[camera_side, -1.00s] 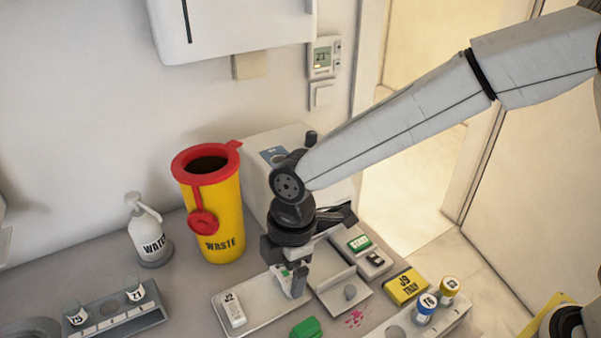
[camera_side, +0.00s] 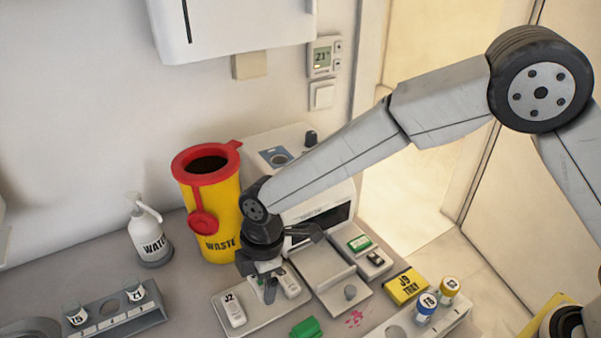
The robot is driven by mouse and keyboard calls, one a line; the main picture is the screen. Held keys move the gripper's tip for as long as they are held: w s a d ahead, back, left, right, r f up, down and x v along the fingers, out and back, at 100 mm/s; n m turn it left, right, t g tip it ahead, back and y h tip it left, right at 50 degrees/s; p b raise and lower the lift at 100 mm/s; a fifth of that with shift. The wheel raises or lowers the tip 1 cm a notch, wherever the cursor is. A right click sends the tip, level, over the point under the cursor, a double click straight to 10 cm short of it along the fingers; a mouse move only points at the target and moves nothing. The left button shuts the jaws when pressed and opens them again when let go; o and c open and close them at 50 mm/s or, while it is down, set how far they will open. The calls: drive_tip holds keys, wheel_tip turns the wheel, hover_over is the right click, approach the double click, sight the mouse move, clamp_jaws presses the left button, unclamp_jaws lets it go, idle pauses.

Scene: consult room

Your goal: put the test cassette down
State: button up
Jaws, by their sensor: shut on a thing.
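A white test cassette (camera_side: 290,285) is at the right part of the pale shallow tray (camera_side: 262,318), at or just above its floor. My gripper (camera_side: 270,291) points down over the tray and is shut on this cassette, at its left side. The gripper and wrist hide part of the cassette, and I cannot tell whether it touches the tray. A second white cassette marked J2 (camera_side: 233,310) lies at the left end of the same tray.
A yellow WASTE bin (camera_side: 222,225) with a red rim stands behind the tray. A white device (camera_side: 330,195) is behind my wrist. A grey holder (camera_side: 330,280) adjoins the tray on the right, with a green block (camera_side: 306,327) in front. Tube racks (camera_side: 118,312) flank the area.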

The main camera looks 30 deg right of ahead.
sight(261, 289)
drive_tip(key=shift+f, duration=1.6)
drive_tip(key=shift+f, duration=0.15)
drive_tip(key=o, duration=1)
drive_tip(key=shift+w, duration=0.1)
drive_tip(key=r, duration=0.4)
drive_tip(key=d+r, duration=0.1)
drive_tip(key=r, duration=0.7)
drive_tip(key=shift+d+r, duration=0.1)
drive_tip(key=shift+d, duration=0.1)
drive_tip(key=shift+d, duration=0.1)
